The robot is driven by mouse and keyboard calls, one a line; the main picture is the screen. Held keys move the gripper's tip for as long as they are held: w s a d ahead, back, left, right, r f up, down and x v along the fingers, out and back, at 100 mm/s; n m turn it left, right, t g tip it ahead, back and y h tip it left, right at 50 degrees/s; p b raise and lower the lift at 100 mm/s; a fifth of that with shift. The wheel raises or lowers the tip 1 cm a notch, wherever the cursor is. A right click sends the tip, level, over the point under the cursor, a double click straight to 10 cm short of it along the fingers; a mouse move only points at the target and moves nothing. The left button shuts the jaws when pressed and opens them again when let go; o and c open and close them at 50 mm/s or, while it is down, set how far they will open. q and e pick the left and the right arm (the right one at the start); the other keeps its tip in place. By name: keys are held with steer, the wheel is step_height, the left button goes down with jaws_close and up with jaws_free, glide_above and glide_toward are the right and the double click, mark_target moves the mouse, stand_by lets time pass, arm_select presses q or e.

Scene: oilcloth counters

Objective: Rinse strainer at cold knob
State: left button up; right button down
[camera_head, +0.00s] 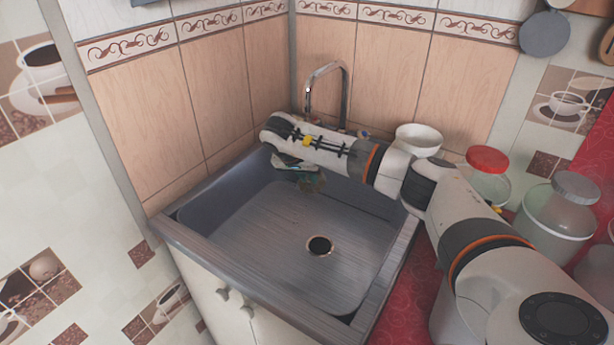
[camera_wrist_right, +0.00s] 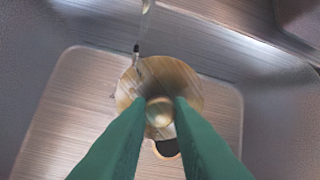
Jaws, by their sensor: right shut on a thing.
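The strainer (camera_wrist_right: 182,82) is a round, brass-coloured disc with a central knob, blurred in the right wrist view. My right gripper (camera_wrist_right: 160,108) has its green fingers shut on that knob. In the head view the right gripper (camera_head: 308,178) hangs over the back of the metal sink (camera_head: 250,225), below and in front of the curved chrome faucet (camera_head: 345,85). The strainer is small and mostly hidden there. A small bluish knob (camera_head: 364,134) shows by the faucet base, behind my arm; I cannot tell for certain that it is the cold one. My left gripper is out of view.
The drain hole (camera_head: 320,246) is open in the sink floor; its dark edge also shows in the wrist view (camera_wrist_right: 168,148). A white bowl (camera_head: 419,137), a red-lidded jar (camera_head: 488,170) and a grey-lidded jar (camera_head: 560,205) stand at right. Tiled walls close the back and left.

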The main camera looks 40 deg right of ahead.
steer(key=shift+s+d, duration=0.1)
steer(key=shift+s+d+p, duration=0.35)
stand_by(0.3)
steer(key=shift+w+a, duration=0.15)
steer(key=shift+w+a, duration=0.3)
steer(key=shift+s+d, duration=0.1)
steer(key=shift+s+d+p, duration=0.35)
steer(key=shift+p, duration=0.1)
stand_by(0.3)
